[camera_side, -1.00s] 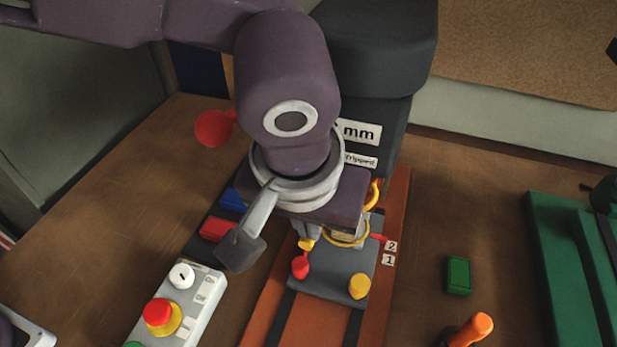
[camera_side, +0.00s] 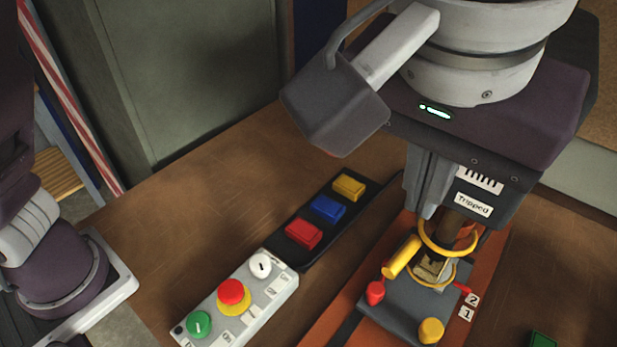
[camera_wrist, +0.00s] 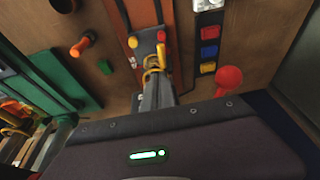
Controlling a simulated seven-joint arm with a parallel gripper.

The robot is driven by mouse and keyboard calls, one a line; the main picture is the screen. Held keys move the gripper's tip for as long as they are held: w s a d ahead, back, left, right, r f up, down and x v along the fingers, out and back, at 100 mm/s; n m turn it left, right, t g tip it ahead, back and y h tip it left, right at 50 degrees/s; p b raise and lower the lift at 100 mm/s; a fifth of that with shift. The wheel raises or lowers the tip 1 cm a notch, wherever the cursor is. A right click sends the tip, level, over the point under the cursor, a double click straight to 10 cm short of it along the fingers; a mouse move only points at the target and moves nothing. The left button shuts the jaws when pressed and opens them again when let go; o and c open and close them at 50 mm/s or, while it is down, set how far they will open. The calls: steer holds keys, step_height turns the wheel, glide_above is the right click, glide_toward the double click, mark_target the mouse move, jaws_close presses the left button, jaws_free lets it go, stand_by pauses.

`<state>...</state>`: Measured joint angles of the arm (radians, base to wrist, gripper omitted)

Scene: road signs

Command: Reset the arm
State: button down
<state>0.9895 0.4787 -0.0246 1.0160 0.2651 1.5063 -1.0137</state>
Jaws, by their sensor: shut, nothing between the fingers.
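My gripper (camera_side: 428,212) points down in the side view, its grey fingers together with nothing held. Its fingertips appear just above or beside a yellow ring (camera_side: 447,240) on a grey plate (camera_side: 393,304); I cannot tell whether they touch.
A control box (camera_side: 262,297) has a green button, a red button and a white dial. Red, blue and yellow blocks (camera_side: 327,208) sit in a dark strip. A red round paddle (camera_wrist: 228,80), an orange handle (camera_wrist: 80,46) and a green object (camera_wrist: 58,72) show in the wrist view.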

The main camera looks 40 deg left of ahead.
steer(key=s+a+r+h, duration=0.1)
steer(key=a+r, duration=0.2)
steer(key=a, duration=0.5)
steer(key=s+a+r+h, duration=0.1)
steer(key=a+r+h, duration=0.15)
steer(key=a, duration=0.45)
steer(key=s+a+f+t+y, duration=0.1)
steer(key=s+a+f, duration=0.3)
steer(key=a, duration=0.5)
steer(key=s+a+f+t+y, duration=0.1)
steer(key=s+a+f+y, duration=0.1)
steer(key=s+a+f, duration=0.3)
steer(key=a+f, duration=0.2)
steer(key=a, duration=0.2)
